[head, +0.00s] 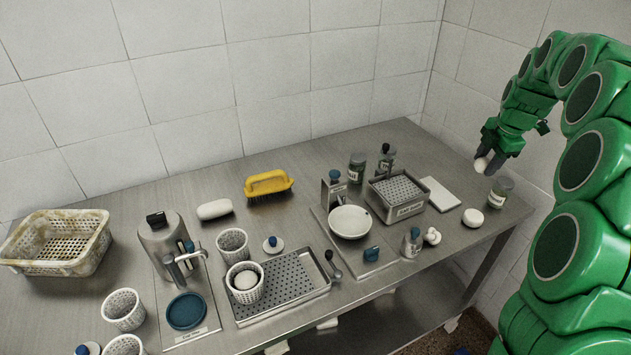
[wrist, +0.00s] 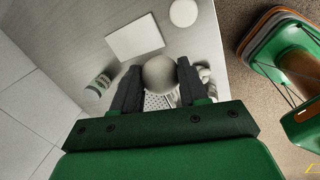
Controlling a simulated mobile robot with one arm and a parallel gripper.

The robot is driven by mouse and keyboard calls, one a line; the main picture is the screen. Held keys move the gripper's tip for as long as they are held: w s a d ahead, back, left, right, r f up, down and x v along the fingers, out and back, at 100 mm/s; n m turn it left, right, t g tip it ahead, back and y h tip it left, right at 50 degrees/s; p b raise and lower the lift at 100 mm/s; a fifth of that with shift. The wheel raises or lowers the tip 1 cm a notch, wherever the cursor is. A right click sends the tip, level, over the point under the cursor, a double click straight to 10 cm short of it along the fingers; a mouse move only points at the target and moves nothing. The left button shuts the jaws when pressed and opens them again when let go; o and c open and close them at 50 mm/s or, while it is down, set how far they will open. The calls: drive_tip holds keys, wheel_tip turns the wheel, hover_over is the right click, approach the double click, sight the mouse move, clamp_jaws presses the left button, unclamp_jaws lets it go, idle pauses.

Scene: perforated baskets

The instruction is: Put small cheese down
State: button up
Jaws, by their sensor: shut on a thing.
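The small cheese (wrist: 159,73) is a whitish round piece. My gripper (wrist: 159,84) is shut on it, with one dark finger on each side. In the head view my gripper (head: 488,160) is at the upper right, held above the table's right end, and the cheese (head: 481,165) shows between its fingers. Part of the cheese's sides is hidden by the fingers.
Below are a white board (head: 440,194), another round white piece (head: 473,217) and a jar (head: 499,191) near the table's right edge. A perforated steel box (head: 398,190) stands left of the board. Baskets (head: 124,308) and a yellow brush (head: 267,183) are further left.

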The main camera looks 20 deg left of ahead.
drive_tip(key=w+a+n, duration=0.1)
drive_tip(key=w+a, duration=0.3)
drive_tip(key=a, duration=1.2)
drive_tip(key=w+a+n, duration=0.2)
drive_tip(key=w+a, duration=0.2)
drive_tip(key=a, duration=1.2)
drive_tip(key=s+a+n, duration=0.1)
drive_tip(key=s+a, duration=0.1)
drive_tip(key=a, duration=0.6)
drive_tip(key=s+a, duration=0.3)
drive_tip(key=a, duration=0.4)
drive_tip(key=shift+g+y, duration=0.3)
drive_tip(key=shift+y, duration=0.1)
drive_tip(key=shift+s+d+f+x, duration=0.15)
drive_tip(key=shift+s+d+x, duration=0.3)
drive_tip(key=shift+x, duration=2.55)
drive_tip(key=shift+s+d+f+x, duration=0.2)
drive_tip(key=shift+d+x, duration=0.4)
drive_tip(key=shift+x, duration=2.35)
drive_tip(key=shift+s+d+f+x, duration=0.1)
drive_tip(key=shift+s+d+x, duration=0.35)
drive_tip(key=shift+x, duration=2.55)
drive_tip(key=shift+w, duration=0.1)
drive_tip(key=o, duration=1)
drive_tip(key=shift+o, duration=0.2)
drive_tip(key=v, duration=1.2)
drive_tip(key=shift+r, duration=0.15)
